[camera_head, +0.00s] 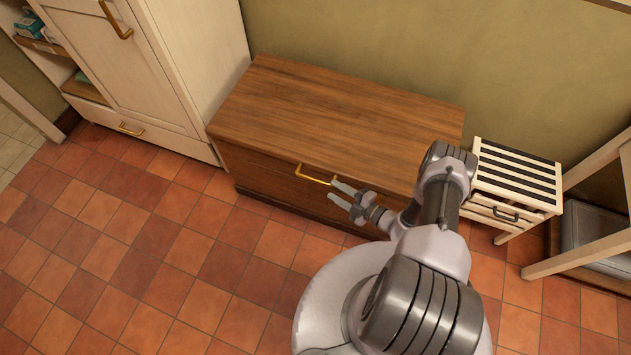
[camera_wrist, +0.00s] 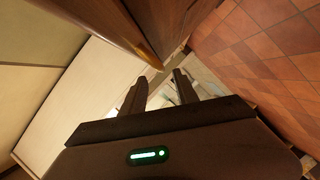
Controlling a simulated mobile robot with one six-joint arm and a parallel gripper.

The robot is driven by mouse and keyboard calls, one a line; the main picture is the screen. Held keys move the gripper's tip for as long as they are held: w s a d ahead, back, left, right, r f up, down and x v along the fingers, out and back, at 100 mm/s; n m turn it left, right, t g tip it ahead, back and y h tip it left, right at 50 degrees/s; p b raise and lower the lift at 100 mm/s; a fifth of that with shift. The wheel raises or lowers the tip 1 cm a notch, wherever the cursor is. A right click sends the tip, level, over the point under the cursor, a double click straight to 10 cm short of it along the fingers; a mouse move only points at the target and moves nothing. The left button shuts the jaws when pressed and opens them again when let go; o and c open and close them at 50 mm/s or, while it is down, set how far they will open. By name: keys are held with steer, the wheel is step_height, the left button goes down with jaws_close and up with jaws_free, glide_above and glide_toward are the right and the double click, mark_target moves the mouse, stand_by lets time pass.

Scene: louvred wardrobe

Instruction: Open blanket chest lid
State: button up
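The blanket chest (camera_head: 340,118) is a long brown wooden box against the wall, and its lid lies flat and closed. A brass bar handle (camera_head: 316,175) is on its front, just under the lid edge. My gripper (camera_head: 337,192) is in front of the chest, close to the handle's right end, with its two fingers apart and nothing between them. In the wrist view my gripper's fingers (camera_wrist: 155,92) are also apart, and the brass handle (camera_wrist: 148,52) shows just beyond and above them, outside the gap. I cannot tell whether a finger touches the handle.
A white wardrobe (camera_head: 118,58) with brass handles stands left of the chest. A small slatted cabinet (camera_head: 515,182) stands close to its right, with a pale wooden frame (camera_head: 598,165) beyond. The tiled floor (camera_head: 150,240) at front left is clear.

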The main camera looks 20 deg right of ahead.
mark_target(322, 183)
steer(key=b+x, duration=0.2)
steer(key=x, duration=0.6)
steer(key=shift+w+a+f, duration=0.1)
steer(key=shift+w+a, duration=0.1)
steer(key=shift+w, duration=0.1)
jaws_close()
stand_by(0.9)
